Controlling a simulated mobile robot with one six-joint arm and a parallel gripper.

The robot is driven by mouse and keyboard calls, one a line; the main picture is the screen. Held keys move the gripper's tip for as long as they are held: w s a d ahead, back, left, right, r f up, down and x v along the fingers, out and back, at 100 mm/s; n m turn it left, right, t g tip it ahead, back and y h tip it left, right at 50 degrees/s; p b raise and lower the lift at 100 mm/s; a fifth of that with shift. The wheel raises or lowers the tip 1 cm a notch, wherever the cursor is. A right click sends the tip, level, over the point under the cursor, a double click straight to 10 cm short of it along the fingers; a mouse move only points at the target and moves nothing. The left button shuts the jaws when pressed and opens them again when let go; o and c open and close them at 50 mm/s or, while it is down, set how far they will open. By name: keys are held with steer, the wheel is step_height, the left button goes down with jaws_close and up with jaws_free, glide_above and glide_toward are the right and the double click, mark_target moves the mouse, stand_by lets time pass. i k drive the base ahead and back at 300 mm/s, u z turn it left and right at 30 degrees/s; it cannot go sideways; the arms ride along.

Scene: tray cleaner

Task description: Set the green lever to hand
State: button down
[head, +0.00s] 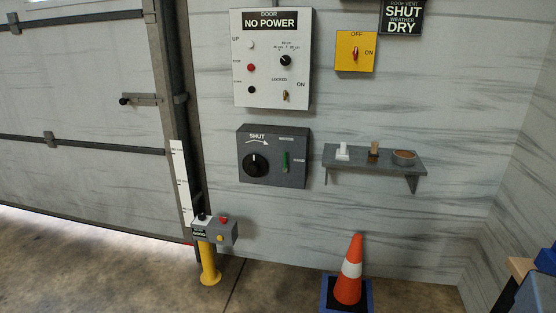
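The green lever (286,161) is a small upright handle on the right part of a dark grey control box (273,178) on the wall. The word MOTOR, hard to read, seems to stand above the lever and HAND to its right. The lever looks close to vertical; which label it is set to I cannot tell for sure. A black round knob (254,165) sits on the left of the same box under the word SHUT and a curved arrow. My gripper is not in the head view.
Above is a white door panel (243,88) reading NO POWER, beside a yellow OFF/ON switch (344,62). A small shelf (345,165) juts out at the right. Below stand a traffic cone (349,285) and a yellow post (208,262) with buttons. The garage door (70,90) fills the left.

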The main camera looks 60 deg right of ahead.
mark_target(286, 166)
steer(key=u, duration=0.05)
steer(key=i, duration=1)
steer(key=z, duration=0.05)
